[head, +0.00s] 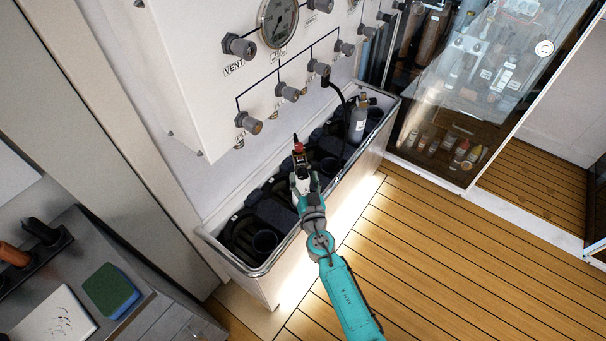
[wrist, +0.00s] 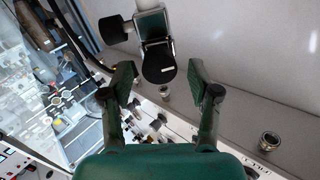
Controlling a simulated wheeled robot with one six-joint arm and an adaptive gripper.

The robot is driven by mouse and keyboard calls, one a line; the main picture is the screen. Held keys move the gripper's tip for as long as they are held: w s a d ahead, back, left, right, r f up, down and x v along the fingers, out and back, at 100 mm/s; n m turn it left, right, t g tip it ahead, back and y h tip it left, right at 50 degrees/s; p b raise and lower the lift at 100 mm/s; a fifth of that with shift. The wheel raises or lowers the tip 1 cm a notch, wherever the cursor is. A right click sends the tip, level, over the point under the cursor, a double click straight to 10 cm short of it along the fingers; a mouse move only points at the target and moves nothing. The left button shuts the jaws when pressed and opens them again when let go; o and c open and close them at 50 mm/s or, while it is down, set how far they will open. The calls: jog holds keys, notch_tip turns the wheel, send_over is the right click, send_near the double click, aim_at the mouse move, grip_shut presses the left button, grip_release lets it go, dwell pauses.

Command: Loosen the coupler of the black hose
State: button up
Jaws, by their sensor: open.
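The black hose (head: 345,105) hangs from a coupler (head: 318,67) on the white panel (head: 190,70) and runs down toward the trough in the head view. In the wrist view a dark hose (wrist: 75,32) shows at the upper left and passes toward my left finger, where its end is hidden. My gripper (head: 298,150) is over the trough, below and left of the hose coupler and apart from it. In the wrist view my gripper (wrist: 165,82) has its two green fingers spread wide, with nothing held between them.
The panel carries a gauge (head: 278,20) and several other fittings. A metal-rimmed trough (head: 222,243) with black containers stands below it. A grey cylinder (head: 358,122) stands at its right end. A glass cabinet (head: 470,80) is at the right. The wooden floor (head: 430,250) is clear.

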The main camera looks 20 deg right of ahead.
jog(key=shift+w+d, duration=0.1)
jog(key=shift+w, duration=0.85)
grip_shut()
